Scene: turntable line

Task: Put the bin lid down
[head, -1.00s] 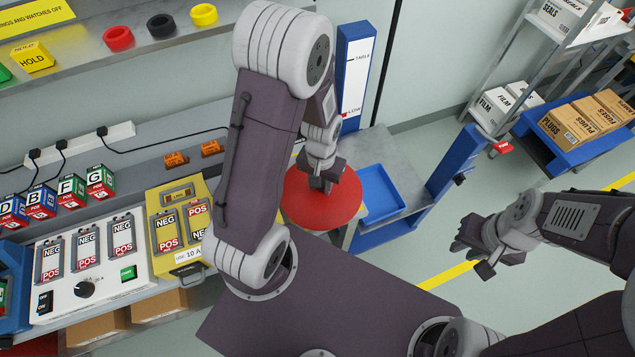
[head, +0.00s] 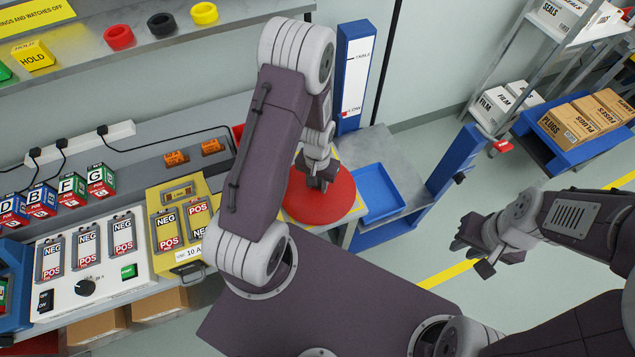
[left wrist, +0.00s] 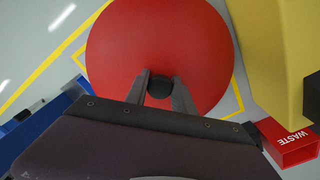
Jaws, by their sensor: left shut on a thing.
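The bin lid is a round red disc (head: 335,205) with a black knob (left wrist: 159,88) at its middle. My left gripper (head: 318,185) is shut on the knob, with a finger on each side of it in the left wrist view (left wrist: 159,78). The lid lies flat over a yellow-outlined square (left wrist: 238,98) on the grey table. I cannot tell whether it touches the surface. A red bin marked WASTE (left wrist: 292,143) stands beside it, mostly hidden behind my left arm in the head view. My right gripper (head: 474,252) is open and empty over the floor.
A blue tray (head: 380,192) sits right of the lid on the grey table. A blue post (head: 355,75) stands behind. The yellow fixture (head: 182,222) and white test panel (head: 90,260) are to the left. A shelf with rings (head: 160,25) is above.

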